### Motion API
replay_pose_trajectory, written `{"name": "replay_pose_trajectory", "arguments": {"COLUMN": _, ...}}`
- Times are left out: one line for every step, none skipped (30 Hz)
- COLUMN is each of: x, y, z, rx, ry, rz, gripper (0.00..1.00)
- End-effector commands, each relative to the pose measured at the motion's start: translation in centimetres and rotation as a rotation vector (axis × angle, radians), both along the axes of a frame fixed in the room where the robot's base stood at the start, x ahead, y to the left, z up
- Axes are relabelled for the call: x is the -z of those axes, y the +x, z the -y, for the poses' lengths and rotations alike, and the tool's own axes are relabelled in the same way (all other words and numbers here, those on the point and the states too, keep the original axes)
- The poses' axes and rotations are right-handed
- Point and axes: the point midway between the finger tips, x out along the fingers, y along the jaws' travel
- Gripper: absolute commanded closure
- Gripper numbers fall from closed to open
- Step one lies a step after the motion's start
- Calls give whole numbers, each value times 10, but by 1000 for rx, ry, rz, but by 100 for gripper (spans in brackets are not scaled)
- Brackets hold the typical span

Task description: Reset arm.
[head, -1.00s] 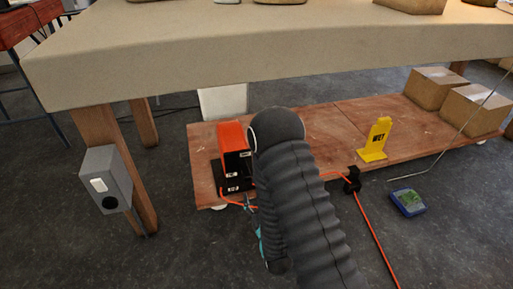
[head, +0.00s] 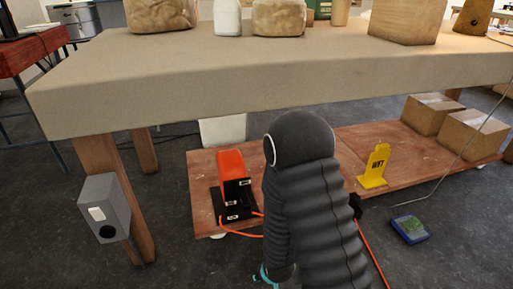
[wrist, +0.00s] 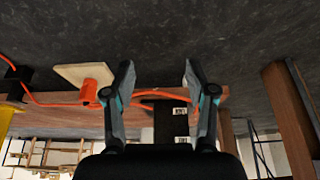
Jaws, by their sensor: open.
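My gripper (wrist: 158,78) is open in the wrist view, with nothing between its fingers. In the head view my arm covers most of it, and only a teal bit shows at the bottom edge. An orange and black lamp-like unit (head: 232,178) stands on the low wooden platform, left of my arm. Its black base with white labels (wrist: 180,125) shows beyond the fingers in the wrist view. An orange cable (head: 372,255) runs from the unit behind my arm and across the floor. An orange cylindrical part (wrist: 90,94) by a beige plate (wrist: 84,74) lies left of the fingers.
A workbench (head: 250,85) spans above the low platform (head: 203,200). A grey switch box (head: 104,208) is on its left leg.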

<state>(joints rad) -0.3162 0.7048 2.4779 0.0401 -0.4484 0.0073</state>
Motion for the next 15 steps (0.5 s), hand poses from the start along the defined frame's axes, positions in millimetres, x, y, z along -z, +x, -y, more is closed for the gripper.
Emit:
{"name": "replay_pose_trajectory", "arguments": {"x": -16, "y": -3, "z": 4, "rx": 6, "ry": -9, "rz": -37, "gripper": 44}}
{"name": "replay_pose_trajectory", "arguments": {"x": -23, "y": -6, "z": 6, "rx": 9, "ry": -15, "rz": -64, "gripper": 44}}
{"name": "replay_pose_trajectory", "arguments": {"x": -34, "y": -11, "z": 10, "rx": 13, "ry": -24, "rz": -99, "gripper": 44}}
{"name": "replay_pose_trajectory", "arguments": {"x": -43, "y": -15, "z": 12, "rx": 15, "ry": -30, "rz": -125, "gripper": 44}}
{"name": "replay_pose_trajectory", "arguments": {"x": -51, "y": -18, "z": 15, "rx": 18, "ry": -36, "rz": -148, "gripper": 44}}
{"name": "replay_pose_trajectory", "arguments": {"x": -63, "y": -23, "z": 19, "rx": 23, "ry": -42, "rz": -177, "gripper": 44}}
{"name": "replay_pose_trajectory", "arguments": {"x": -72, "y": -27, "z": 21, "rx": 27, "ry": -46, "rz": -198, "gripper": 44}}
{"name": "replay_pose_trajectory", "arguments": {"x": -82, "y": -30, "z": 24, "rx": 30, "ry": -50, "rz": -218, "gripper": 44}}
{"name": "replay_pose_trajectory", "arguments": {"x": -94, "y": -35, "z": 28, "rx": 36, "ry": -56, "rz": -240, "gripper": 44}}
{"name": "replay_pose_trajectory", "arguments": {"x": -104, "y": -38, "z": 30, "rx": 39, "ry": -60, "rz": -255, "gripper": 44}}
{"name": "replay_pose_trajectory", "arguments": {"x": -113, "y": -42, "z": 33, "rx": 43, "ry": -63, "rz": -271, "gripper": 44}}
{"name": "replay_pose_trajectory", "arguments": {"x": -126, "y": -47, "z": 37, "rx": 48, "ry": -66, "rz": -289, "gripper": 44}}
{"name": "replay_pose_trajectory", "arguments": {"x": -136, "y": -50, "z": 39, "rx": 52, "ry": -69, "rz": -302, "gripper": 44}}
{"name": "replay_pose_trajectory", "arguments": {"x": -146, "y": -54, "z": 42, "rx": 56, "ry": -70, "rz": -314, "gripper": 44}}
{"name": "replay_pose_trajectory", "arguments": {"x": -159, "y": -59, "z": 45, "rx": 61, "ry": -73, "rz": -326, "gripper": 44}}
